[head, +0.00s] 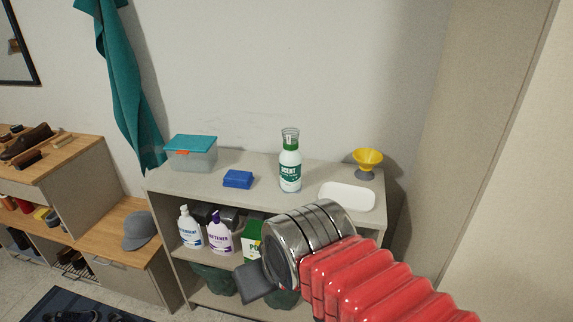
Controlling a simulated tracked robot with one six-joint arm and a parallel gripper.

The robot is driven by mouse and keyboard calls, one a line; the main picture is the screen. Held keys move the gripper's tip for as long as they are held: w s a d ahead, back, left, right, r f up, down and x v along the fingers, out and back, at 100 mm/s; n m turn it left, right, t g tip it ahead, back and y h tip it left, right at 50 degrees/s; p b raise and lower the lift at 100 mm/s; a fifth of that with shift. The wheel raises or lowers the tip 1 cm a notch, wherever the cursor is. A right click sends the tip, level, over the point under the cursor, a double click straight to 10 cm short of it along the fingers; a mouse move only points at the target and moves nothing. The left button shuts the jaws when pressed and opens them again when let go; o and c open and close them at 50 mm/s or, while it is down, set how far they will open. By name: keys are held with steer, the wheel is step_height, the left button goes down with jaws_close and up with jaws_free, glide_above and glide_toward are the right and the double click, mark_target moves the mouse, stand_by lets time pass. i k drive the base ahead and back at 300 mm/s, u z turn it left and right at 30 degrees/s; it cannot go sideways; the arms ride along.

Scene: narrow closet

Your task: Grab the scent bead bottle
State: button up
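The scent bead bottle (290,168) stands upright on the top of a grey shelf unit (220,186). It is white with a green label reading "SCENT" and a clear cap with green. My gripper (252,284) is in front of the shelf unit, lower in the picture than the bottle and apart from it. Only a dark grey finger part shows past the metal wrist, so I cannot see whether it is open or shut. My red arm comes in from the lower right and hides part of the lower shelves.
A white tray (347,197) and a yellow funnel-like item (368,162) sit right. Detergent (190,228) and softener (220,235) bottles stand below. A tall panel (460,150) bounds the right.

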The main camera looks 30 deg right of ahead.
mark_target(290, 162)
steer(key=z, duration=0.1)
steer(key=i, duration=0.9)
steer(key=z, duration=0.1)
